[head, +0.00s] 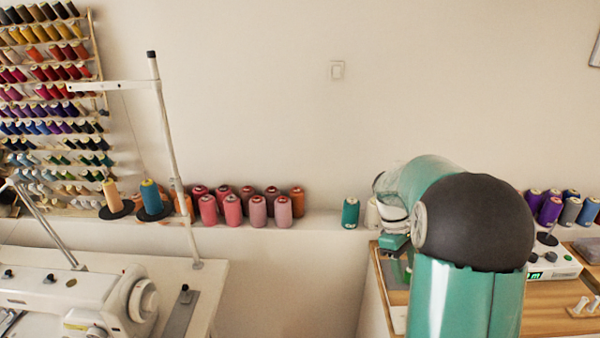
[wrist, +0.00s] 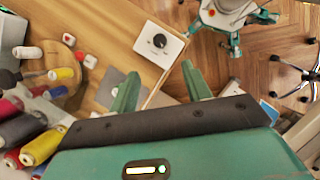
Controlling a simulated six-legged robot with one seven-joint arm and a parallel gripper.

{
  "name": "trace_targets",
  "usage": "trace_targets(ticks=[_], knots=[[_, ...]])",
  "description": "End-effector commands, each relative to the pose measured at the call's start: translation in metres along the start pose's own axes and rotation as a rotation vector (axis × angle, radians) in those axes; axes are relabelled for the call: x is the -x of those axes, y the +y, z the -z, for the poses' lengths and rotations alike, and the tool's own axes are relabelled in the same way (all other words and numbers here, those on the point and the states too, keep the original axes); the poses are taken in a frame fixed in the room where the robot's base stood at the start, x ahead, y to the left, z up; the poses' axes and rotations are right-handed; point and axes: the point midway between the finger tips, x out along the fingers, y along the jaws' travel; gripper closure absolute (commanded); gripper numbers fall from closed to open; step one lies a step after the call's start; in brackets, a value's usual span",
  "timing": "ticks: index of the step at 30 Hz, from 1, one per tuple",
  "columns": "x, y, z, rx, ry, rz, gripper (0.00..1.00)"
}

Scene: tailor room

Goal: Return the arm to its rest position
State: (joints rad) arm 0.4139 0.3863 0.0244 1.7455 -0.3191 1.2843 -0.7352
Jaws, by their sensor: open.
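My arm (head: 465,250) is in the right of the head view, bent over with its green and black links in front of the wooden table. My gripper (wrist: 160,70) shows in the wrist view with its two green fingers spread apart and nothing between them. In the head view it is mostly hidden behind my arm; only a small green part shows at the arm's left. In the wrist view the fingers are over the wooden tabletop (wrist: 105,22) near its edge.
Thread spools (head: 235,210) line the wall ledge, and a teal spool (head: 351,213) stands close left of my arm. A white box with a black knob (wrist: 160,44) lies beyond the fingers. A sewing machine (head: 75,295) is at left.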

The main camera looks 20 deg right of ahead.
Motion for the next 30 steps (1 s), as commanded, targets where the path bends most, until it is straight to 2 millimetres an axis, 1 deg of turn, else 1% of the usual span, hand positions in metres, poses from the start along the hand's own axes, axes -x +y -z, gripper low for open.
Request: trace_targets(ticks=[2,4,8,12,15,18,24,30], knots=[[0.003,-0.002,0.000,-0.003,0.005,-0.004,0.51],[0.010,-0.009,-0.001,-0.015,0.022,-0.016,0.51],[0.035,-0.035,-0.004,-0.061,0.088,-0.054,0.51],[0.065,-0.076,-0.011,-0.133,0.193,-0.098,0.51],[0.082,-0.106,-0.018,-0.185,0.274,-0.120,0.51],[0.095,-0.136,-0.025,-0.234,0.356,-0.133,0.51],[0.110,-0.194,-0.043,-0.328,0.528,-0.133,0.51],[0.111,-0.246,-0.061,-0.414,0.702,-0.097,0.51]])
